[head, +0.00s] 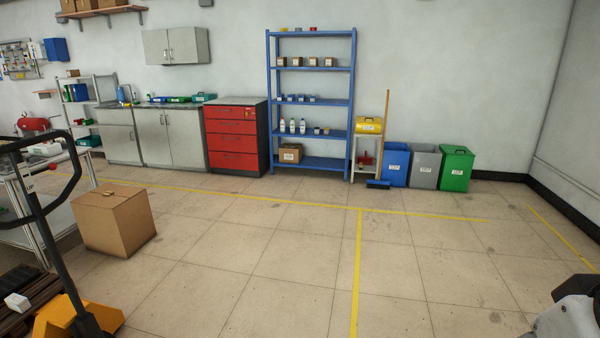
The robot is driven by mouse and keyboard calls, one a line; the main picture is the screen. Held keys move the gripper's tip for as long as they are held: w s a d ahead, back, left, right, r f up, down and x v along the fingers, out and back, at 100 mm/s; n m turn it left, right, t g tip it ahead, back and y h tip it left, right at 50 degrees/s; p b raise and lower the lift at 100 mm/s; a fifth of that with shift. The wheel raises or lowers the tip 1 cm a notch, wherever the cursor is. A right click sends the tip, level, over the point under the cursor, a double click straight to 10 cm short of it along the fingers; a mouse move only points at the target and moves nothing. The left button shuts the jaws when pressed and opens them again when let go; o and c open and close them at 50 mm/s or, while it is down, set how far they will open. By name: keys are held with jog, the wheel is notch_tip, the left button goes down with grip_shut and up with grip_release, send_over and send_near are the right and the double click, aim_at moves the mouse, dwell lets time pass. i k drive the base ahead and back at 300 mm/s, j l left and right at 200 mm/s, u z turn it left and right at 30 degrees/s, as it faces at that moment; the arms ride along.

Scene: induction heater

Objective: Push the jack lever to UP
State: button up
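A pallet jack with a yellow-orange body (52,318) stands at the lower left, cut by the picture's edges. Its black handle shaft (62,272) rises, tilted to the left, to a looped black grip at the left edge. My gripper is not in view. A grey and black part, probably of my own arm, shows at the lower right corner, far from the jack.
A cardboard box (114,222) sits on the floor behind the jack, beside a workbench. Dark slats with a small white block (17,302) lie left of the jack body. The tiled floor (270,270) is clear. A blue shelf (310,105) and bins stand along the back wall.

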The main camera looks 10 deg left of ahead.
aim_at(51, 166)
jog(key=i+u, duration=0.3)
jog(key=i, duration=0.65)
jog(key=i+l+u, duration=0.1)
jog(key=i+u, duration=0.25)
jog(key=i, duration=0.65)
jog(key=i+u, duration=0.15)
jog(key=i, duration=0.3)
jog(key=i+l+u, duration=0.15)
jog(key=i, duration=0.35)
jog(key=i+l+u, duration=0.15)
jog(key=i, duration=0.3)
jog(key=u, duration=1.75)
